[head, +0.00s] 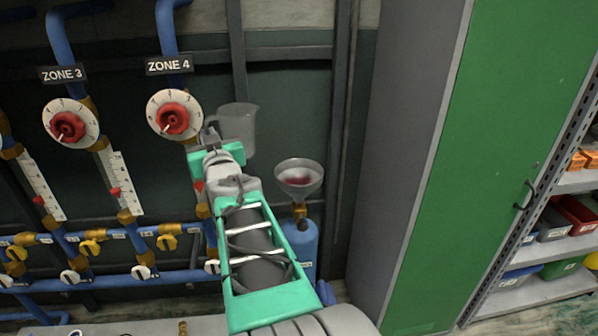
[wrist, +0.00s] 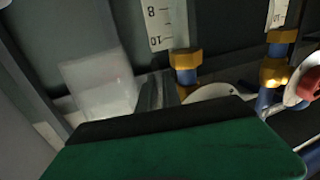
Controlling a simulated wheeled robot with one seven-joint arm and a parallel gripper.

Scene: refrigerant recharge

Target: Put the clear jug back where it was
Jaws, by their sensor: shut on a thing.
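The clear jug (head: 238,125) is upright and raised in front of the dark wall, just right of the Zone 4 dial. It looks empty. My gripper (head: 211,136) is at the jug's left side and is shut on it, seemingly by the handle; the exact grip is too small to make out. In the wrist view the jug (wrist: 98,88) is a blurred, see-through shape left of my gripper's fingers (wrist: 156,92). My gripper's green body hides the lower part of that view.
Zone 4 dial (head: 173,116) and blue pipes are close on the left. A green-doored cabinet (head: 480,150) and shelves (head: 560,240) stand right.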

